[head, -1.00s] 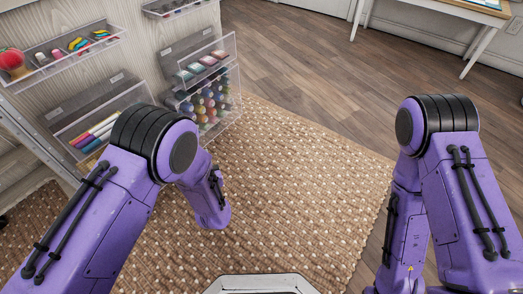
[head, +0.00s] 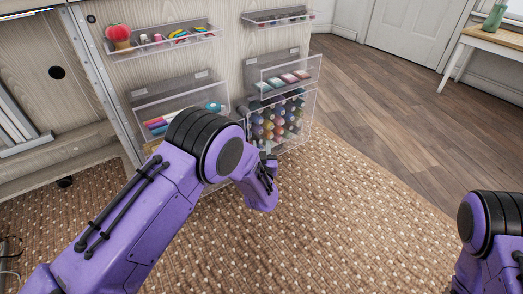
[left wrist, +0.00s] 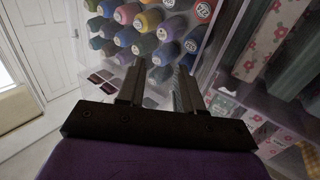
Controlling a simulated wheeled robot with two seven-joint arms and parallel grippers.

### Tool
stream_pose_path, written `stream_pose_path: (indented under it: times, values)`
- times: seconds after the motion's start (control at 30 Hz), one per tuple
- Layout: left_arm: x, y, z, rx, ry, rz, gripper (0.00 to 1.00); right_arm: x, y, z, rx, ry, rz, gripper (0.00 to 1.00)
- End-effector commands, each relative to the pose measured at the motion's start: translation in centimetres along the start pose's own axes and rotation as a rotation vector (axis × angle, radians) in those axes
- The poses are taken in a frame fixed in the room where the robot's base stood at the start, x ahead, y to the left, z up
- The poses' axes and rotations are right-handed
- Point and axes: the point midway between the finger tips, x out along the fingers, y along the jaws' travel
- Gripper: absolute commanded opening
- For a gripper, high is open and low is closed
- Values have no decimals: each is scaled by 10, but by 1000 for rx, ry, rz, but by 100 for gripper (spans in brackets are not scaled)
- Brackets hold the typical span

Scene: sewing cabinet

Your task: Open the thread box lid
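The thread box (head: 296,137) is a clear box on the cabinet door, filled with several rows of coloured thread spools (head: 268,124). Its lid is clear and hard to tell from the walls, so I cannot tell how it stands. My left gripper (head: 271,160) is mostly hidden behind my left forearm in the head view, low in front of the thread box. In the left wrist view, the two dark fingers of my left gripper (left wrist: 160,82) are apart, with nothing seen between them, and the spools (left wrist: 150,22) show just beyond. Contact with the box cannot be told. My right gripper is out of view.
A clear bin with small flat packs (head: 285,78) sits directly above the thread box. A bin of coloured rolls (head: 157,125) is left of it, and a shelf with a tomato pincushion (head: 118,36) is higher. Patterned fabric rolls (left wrist: 285,35) are close by. The rug (head: 330,220) is clear.

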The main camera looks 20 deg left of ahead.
Motion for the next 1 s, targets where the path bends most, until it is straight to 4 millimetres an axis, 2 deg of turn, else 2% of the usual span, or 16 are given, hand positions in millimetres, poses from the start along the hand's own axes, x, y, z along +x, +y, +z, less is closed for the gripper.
stream_pose_path:
  times: [0.03, 0.13, 0.17, 1.0]
  values:
    - [0, 0, 0, 0, 0, 0, 36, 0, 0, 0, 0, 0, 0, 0]
    - [0, 0, 0, 0, 0, 0, 3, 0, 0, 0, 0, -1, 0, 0]
    - [0, 0, 0, 0, 0, 0, 0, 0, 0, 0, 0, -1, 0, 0]
    - [-1, -1, 1, 0, -1, -1, 0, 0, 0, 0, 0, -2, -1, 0]
